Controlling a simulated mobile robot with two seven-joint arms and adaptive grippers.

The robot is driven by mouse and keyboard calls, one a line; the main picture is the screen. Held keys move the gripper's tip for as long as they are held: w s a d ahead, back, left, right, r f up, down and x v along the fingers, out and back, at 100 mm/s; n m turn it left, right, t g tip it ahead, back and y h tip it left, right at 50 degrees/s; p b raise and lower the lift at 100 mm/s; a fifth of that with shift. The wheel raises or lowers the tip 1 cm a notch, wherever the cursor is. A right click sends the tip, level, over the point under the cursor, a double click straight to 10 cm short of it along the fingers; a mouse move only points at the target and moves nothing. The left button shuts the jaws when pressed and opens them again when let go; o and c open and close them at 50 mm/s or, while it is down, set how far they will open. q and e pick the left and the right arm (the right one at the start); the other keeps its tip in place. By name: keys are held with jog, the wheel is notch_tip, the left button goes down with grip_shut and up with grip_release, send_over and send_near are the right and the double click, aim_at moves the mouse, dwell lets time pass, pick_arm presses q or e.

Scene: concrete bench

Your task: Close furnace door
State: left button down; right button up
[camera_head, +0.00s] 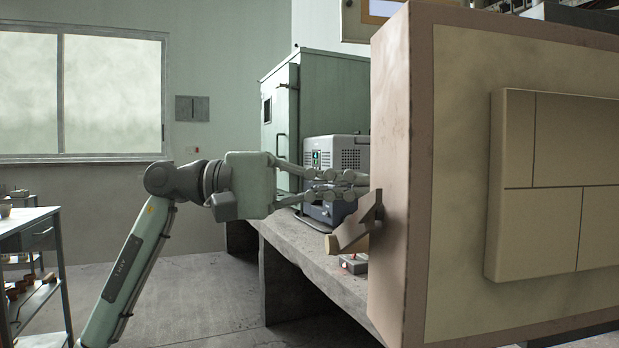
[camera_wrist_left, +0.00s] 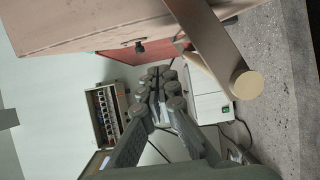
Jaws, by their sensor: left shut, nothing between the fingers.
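The furnace door (camera_head: 460,215) stands open and fills the right of the head view, its pale inner side with a raised block facing me. Its handle (camera_head: 362,224) sticks out on the far side, with a round wooden grip (camera_head: 333,244). In the left wrist view the door (camera_wrist_left: 105,24) runs along the top and the handle (camera_wrist_left: 222,42) with its grip end (camera_wrist_left: 247,84) lies right of the fingers. My left gripper (camera_head: 352,184) is shut and empty, its fingertips near the door's left edge above the handle; contact cannot be told. It also shows in the left wrist view (camera_wrist_left: 160,78).
A concrete bench (camera_head: 305,245) runs behind the door, carrying a grey-blue device (camera_head: 338,155). A green cabinet (camera_head: 325,90) stands behind it. A shelf cart (camera_head: 35,235) is at the left. The floor (camera_head: 215,295) between is clear.

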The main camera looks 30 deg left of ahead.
aim_at(371, 189)
pick_arm(q)
jog(key=shift+s+d, duration=0.65)
jog(key=shift+d, duration=0.25)
jog(key=shift+s+d, duration=0.65)
jog(key=shift+d, duration=0.25)
jog(key=shift+s, duration=0.1)
